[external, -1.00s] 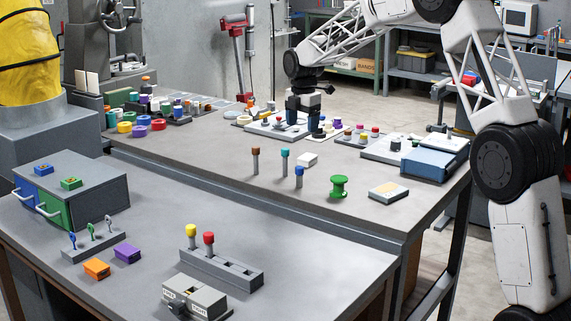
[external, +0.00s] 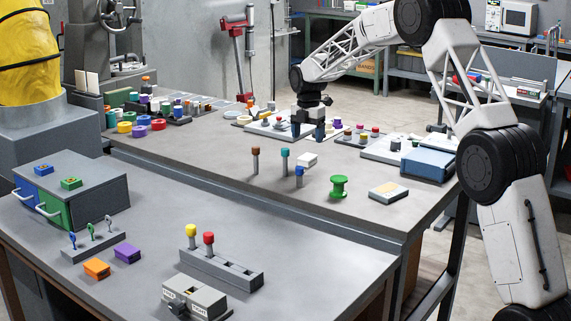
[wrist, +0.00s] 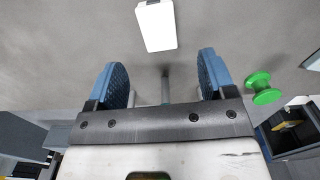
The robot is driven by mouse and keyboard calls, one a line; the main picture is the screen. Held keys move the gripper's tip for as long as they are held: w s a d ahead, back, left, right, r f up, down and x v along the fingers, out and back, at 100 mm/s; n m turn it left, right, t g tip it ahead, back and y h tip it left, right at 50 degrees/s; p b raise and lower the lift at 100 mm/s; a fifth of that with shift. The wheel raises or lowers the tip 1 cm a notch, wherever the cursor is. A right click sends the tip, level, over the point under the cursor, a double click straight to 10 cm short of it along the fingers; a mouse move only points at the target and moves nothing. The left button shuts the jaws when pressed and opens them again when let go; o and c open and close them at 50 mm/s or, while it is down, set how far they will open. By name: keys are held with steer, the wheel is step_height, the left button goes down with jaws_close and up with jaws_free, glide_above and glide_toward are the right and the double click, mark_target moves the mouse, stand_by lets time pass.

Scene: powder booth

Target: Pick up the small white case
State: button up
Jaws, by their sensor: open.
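The small white case (external: 308,160) lies on the grey table, just behind a blue-topped peg in the external view. In the wrist view the white case (wrist: 156,26) is a pale, longish block at the top, ahead of the gap between my fingertips. My gripper (external: 308,136) is open and empty, with its blue-padded fingers pointing down. In the external picture it appears just above and behind the case. The fingers (wrist: 165,75) stand apart in the wrist view and do not touch the case.
Close by stand a blue-topped peg (external: 299,172), a teal-topped peg (external: 285,158) and a brown-topped peg (external: 255,158). A green spool (external: 339,187) stands to the right, also in the wrist view (wrist: 262,88). A tan-and-white block (external: 388,191) and a blue box (external: 427,165) lie further right.

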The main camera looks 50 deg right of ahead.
mark_target(307, 157)
steer(key=shift+f, duration=1.2)
steer(key=shift+w+f, duration=0.1)
steer(key=shift+f, duration=2.5)
steer(key=c, duration=1)
steer(key=shift+r, duration=0.1)
steer(key=shift+r, duration=0.8)
steer(key=shift+s+a+r, duration=0.15)
steer(key=shift+s+r, duration=0.05)
steer(key=shift+r, duration=0.3)
steer(key=shift+s+a+r, duration=0.1)
steer(key=shift+s+r, duration=0.1)
steer(key=shift+r, duration=0.25)
steer(key=s+a, duration=0.2)
steer(key=s, duration=0.2)
steer(key=s+a+r, duration=0.1)
steer(key=s+a, duration=0.2)
steer(key=s, duration=0.2)
steer(key=s+a, duration=0.2)
steer(key=s, duration=0.2)
steer(key=shift+s+a+r, duration=0.15)
